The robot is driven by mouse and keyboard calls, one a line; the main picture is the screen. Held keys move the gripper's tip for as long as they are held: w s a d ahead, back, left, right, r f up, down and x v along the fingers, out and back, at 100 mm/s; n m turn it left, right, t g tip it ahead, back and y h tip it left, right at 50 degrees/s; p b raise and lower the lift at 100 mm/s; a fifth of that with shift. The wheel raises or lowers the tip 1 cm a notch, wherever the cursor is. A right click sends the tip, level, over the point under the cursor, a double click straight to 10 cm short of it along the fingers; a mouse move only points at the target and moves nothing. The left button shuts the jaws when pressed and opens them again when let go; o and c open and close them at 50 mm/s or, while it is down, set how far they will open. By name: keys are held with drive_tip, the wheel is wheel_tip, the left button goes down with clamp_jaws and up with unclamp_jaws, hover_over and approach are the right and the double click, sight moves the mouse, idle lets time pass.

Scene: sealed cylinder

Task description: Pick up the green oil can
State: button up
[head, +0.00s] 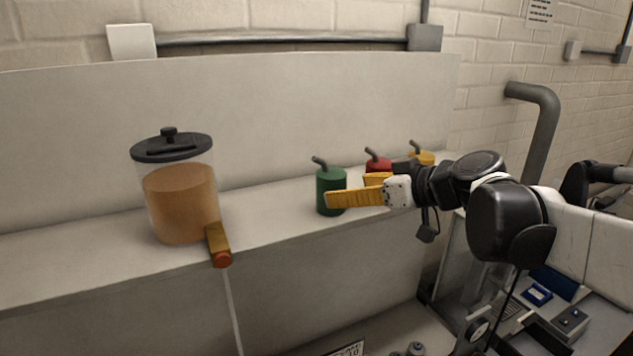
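The green oil can (328,181) stands upright on the pale ledge, with a dark spout tilted up to the left. My gripper (350,190) reaches in from the right with yellow fingers spread apart. The nearer finger crosses in front of the can's lower right part and hides some of it. The other finger shows farther back, to the right of the can and in front of the red can. I cannot tell whether the fingers touch the green can.
A red oil can (377,164) and a yellow oil can (423,158) stand behind to the right, partly hidden by my arm. A clear container of orange-brown contents (180,205) with a black lid stands left. The ledge (270,210) is clear between it and the green can.

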sight(331, 189)
drive_tip(key=p+x, duration=0.2)
drive_tip(key=x, duration=0.5)
drive_tip(key=shift+w+d, duration=0.1)
drive_tip(key=shift+s+r, duration=0.1)
drive_tip(key=shift+s, duration=0.15)
drive_tip(key=shift+c, duration=1.3)
drive_tip(key=c, duration=1.2)
drive_tip(key=shift+w, duration=0.1)
drive_tip(key=shift+c, duration=0.2)
